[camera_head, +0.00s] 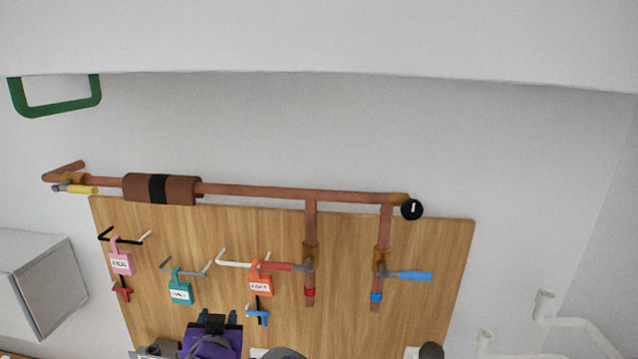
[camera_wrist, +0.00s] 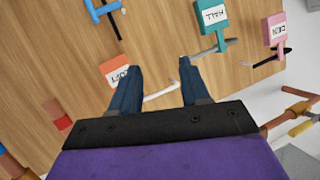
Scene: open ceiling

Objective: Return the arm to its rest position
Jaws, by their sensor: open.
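My gripper (camera_head: 217,314) is at the bottom of the head view, with a purple body and dark blue fingers, in front of the lower part of a wooden board. In the wrist view my gripper (camera_wrist: 156,66) has its two fingers spread apart with nothing held between them. Behind the fingers are the board and part of a white hook (camera_wrist: 160,94). An orange tag (camera_wrist: 115,70) is partly hidden by the left finger. My arm's rest position is not marked in either view.
The wooden board (camera_head: 420,310) carries pink (camera_head: 121,262), teal (camera_head: 181,290) and orange (camera_head: 261,285) tags. Copper pipes (camera_head: 260,191) run along its top, with red (camera_head: 276,266) and blue (camera_head: 408,275) valve handles. A grey box (camera_head: 40,280) is at left, white pipes (camera_head: 575,323) at right.

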